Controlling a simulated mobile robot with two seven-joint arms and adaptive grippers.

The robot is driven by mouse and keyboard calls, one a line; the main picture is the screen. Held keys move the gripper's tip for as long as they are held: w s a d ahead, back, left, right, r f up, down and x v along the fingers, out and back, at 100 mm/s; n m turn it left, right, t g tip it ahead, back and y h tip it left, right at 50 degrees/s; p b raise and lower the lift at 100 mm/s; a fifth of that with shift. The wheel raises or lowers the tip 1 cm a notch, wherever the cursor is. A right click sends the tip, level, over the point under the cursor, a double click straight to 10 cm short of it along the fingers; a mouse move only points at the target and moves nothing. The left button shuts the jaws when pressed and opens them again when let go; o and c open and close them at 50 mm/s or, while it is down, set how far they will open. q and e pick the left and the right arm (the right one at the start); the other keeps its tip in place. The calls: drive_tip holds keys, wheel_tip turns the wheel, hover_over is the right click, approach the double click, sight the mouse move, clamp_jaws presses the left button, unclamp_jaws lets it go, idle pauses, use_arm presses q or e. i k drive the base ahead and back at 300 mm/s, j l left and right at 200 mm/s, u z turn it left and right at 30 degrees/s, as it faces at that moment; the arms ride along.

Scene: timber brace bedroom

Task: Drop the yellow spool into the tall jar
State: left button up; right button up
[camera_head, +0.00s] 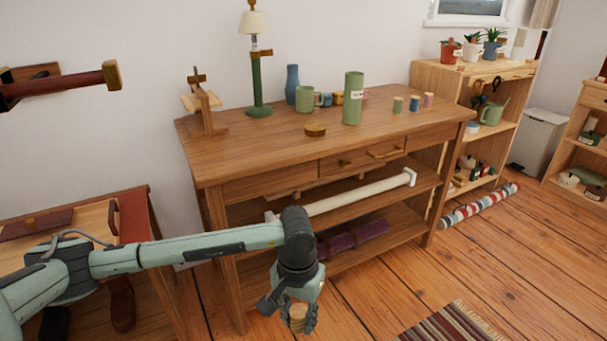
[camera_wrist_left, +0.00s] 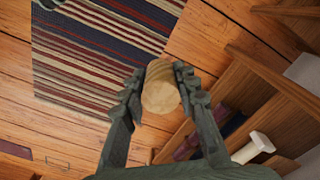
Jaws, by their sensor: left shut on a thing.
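The tall jar (camera_head: 353,100) is a green cylinder with a small white label. My right gripper is not in view.
A striped rug (camera_head: 450,325) lies on the floor.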

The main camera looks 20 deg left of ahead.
sight(352, 121)
drive_tip(key=i+l+u, duration=0.15)
drive_tip(key=u, duration=0.2)
drive_tip(key=i+l+u, duration=0.1)
drive_tip(key=u, duration=0.25)
drive_tip(key=i+l+u, duration=0.1)
drive_tip(key=l+u, duration=0.15)
drive_tip(key=u, duration=0.15)
drive_tip(key=i+l+u, duration=0.2)
drive_tip(key=l, duration=0.25)
drive_tip(key=l+u, duration=0.25)
drive_tip(key=l, duration=0.15)
drive_tip(key=i+l, duration=0.1)
drive_tip(key=l, duration=0.55)
drive_tip(key=i+l+u, duration=0.1)
drive_tip(key=l, duration=0.55)
drive_tip(key=i+l, duration=0.1)
drive_tip(key=l, duration=0.5)
drive_tip(key=u, duration=0.05)
